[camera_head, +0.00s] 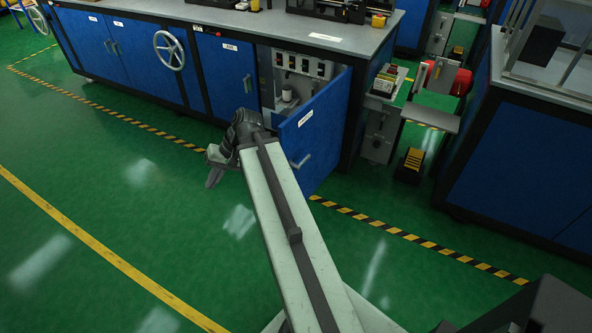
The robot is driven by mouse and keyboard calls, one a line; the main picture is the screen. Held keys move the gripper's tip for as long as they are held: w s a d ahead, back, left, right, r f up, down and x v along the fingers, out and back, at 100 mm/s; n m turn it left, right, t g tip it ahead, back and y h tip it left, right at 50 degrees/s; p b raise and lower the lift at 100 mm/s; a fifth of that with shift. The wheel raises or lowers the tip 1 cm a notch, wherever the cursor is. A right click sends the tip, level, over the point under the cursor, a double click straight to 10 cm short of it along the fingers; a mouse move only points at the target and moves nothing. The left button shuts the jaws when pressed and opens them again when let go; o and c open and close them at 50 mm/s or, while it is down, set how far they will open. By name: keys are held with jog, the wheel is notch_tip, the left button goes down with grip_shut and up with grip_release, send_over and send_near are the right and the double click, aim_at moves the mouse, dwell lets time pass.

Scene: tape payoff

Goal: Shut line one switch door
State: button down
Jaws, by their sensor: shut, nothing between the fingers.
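The blue switch door (317,127) stands open at the right end of the long blue cabinet, swung out toward the floor. It has a white label and a grey handle (301,161) low on its face. Behind it the open compartment (292,78) shows a panel with several switches and a white cylinder-like part. My gripper (213,179) is at the end of my pale arm, left of the door and in front of the cabinet. It points down over the green floor, shut and empty, apart from the door. My arm hides the door's lower left part.
The cabinet's grey top (235,17) carries machines. A handwheel (169,51) sticks out from the cabinet front at left. At right are a red machine part (461,82) and another blue cabinet (515,150). The green floor at left, with yellow and striped lines, is clear.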

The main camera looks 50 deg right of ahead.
jog(key=s+d+f+m+t+y+b, duration=0.1)
jog(key=d+f+m+t+b, duration=0.1)
jog(key=d+f+b, duration=0.3)
jog(key=s+d+f+m+t+b, duration=0.1)
jog(key=d+f+m+t+b, duration=0.2)
jog(key=d, duration=0.5)
jog(key=m+t+h+b, duration=0.55)
jog(key=t+b, duration=0.35)
jog(key=b, duration=0.6)
send_near(289, 144)
jog(key=shift+y, duration=0.45)
jog(key=w, duration=0.6)
jog(key=shift+w+a+f, duration=0.1)
jog(key=shift+w+f, duration=0.05)
jog(key=shift+w, duration=0.25)
